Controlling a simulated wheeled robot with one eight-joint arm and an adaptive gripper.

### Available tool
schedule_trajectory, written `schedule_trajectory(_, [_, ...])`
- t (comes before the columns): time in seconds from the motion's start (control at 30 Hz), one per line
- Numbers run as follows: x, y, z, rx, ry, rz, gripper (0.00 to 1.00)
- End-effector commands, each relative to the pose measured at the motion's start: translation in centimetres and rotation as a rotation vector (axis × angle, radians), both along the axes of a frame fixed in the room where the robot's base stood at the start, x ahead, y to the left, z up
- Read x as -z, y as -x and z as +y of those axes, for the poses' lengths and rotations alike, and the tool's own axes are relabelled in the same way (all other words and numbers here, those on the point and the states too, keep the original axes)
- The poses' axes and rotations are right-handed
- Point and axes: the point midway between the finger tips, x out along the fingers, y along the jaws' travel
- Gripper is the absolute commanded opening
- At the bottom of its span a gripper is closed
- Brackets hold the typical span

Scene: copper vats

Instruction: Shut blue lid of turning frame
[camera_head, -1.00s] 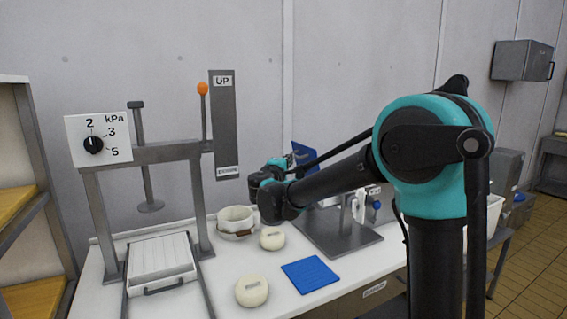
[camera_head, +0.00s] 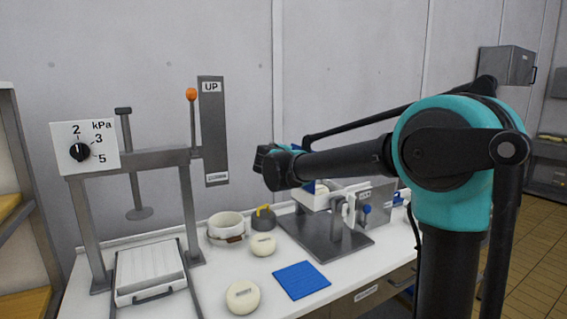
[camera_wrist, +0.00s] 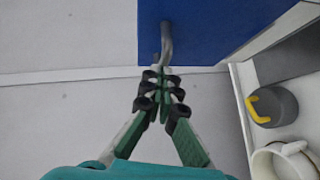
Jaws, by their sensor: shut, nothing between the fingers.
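The turning frame (camera_head: 340,238) stands on the bench with a grey base plate and a white box-like part. Its blue lid (camera_head: 311,187) is mostly hidden behind my arm in the head view. In the wrist view the blue lid (camera_wrist: 225,28) fills the top, with a grey bent handle (camera_wrist: 167,38) on it. My gripper (camera_wrist: 160,78) is shut and empty, its fingertips close to the handle's end. I cannot tell whether they touch. The lid's angle is unclear, and my fingers are hidden in the head view.
A press (camera_head: 140,157) with a dial stands left. A white pot (camera_head: 226,223), a grey weight with a yellow handle (camera_head: 263,218), two cheeses (camera_head: 243,297) and a blue mat (camera_head: 302,280) lie on the bench (camera_head: 215,275). The wall is close behind.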

Motion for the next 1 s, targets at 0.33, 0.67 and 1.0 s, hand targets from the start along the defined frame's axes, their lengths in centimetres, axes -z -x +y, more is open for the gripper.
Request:
schedule_trajectory(0.33, [-1.4, -3.0, -4.6, 0.005, -0.274, 0.182, 0.00])
schedule_trajectory(0.67, [-1.1, -5.7, -8.6, 0.004, -0.525, 0.351, 0.00])
schedule_trajectory(1.0, [0.9, -8.4, -12.4, 0.004, -0.785, 0.527, 0.00])
